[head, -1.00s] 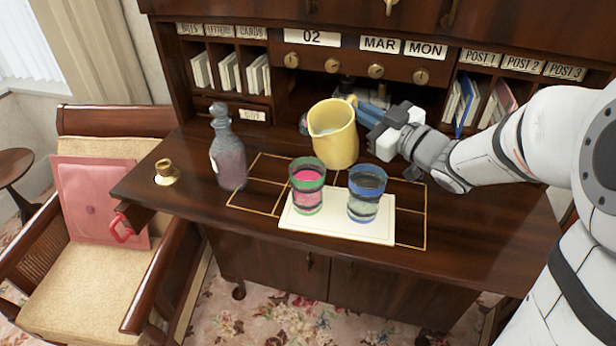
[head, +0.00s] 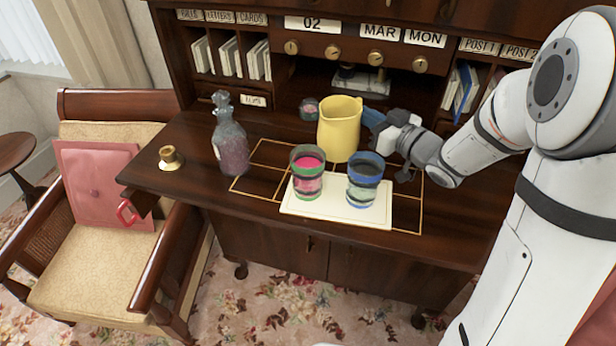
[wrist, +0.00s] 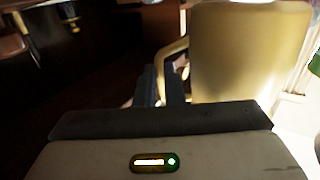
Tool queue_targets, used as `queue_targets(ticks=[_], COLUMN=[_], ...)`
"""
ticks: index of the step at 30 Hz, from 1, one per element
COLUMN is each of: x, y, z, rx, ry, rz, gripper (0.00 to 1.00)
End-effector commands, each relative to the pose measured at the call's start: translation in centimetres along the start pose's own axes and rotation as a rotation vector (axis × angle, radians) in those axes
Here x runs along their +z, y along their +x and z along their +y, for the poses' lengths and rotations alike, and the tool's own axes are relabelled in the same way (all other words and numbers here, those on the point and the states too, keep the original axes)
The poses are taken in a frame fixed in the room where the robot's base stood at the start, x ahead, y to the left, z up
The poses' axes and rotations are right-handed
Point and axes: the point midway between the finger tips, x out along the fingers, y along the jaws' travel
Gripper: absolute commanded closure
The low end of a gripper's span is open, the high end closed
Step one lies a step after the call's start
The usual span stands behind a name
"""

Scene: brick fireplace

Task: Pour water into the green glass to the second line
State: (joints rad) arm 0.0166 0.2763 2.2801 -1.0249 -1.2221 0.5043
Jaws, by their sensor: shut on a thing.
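A yellow jug (head: 339,130) is upright at the middle of the desk, behind the glasses. My gripper (head: 371,120) is at its right side and shut on its handle, which the head view hides. In the wrist view the dark fingers (wrist: 163,84) are at the handle of the jug (wrist: 235,55). Whether the jug touches the desk is unclear. The green-rimmed glass (head: 308,173) shows pink inside and dark bands. A blue-rimmed glass (head: 364,180) with pale contents stands to its right. Both stand on a cream mat (head: 335,214). The jug's inside is hidden.
A stoppered bottle (head: 230,140) with purple contents and a brass candle holder (head: 170,158) stand on the left of the desk (head: 200,190). Pigeonholes rise behind. A cushioned chair (head: 90,245) stands at left.

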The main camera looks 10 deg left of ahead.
Motion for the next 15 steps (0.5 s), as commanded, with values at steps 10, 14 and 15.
queue_targets(ticks=[10, 14, 15], x=[-0.2, -0.9, -1.2], y=[0.0, 0.0, 0.0], z=[0.0, 0.0, 0.0], rx=[0.000, 0.000, 0.000], ry=[-0.001, -0.001, -0.002], rz=[0.003, 0.003, 0.003], gripper=[1.00, 1.00, 1.00])
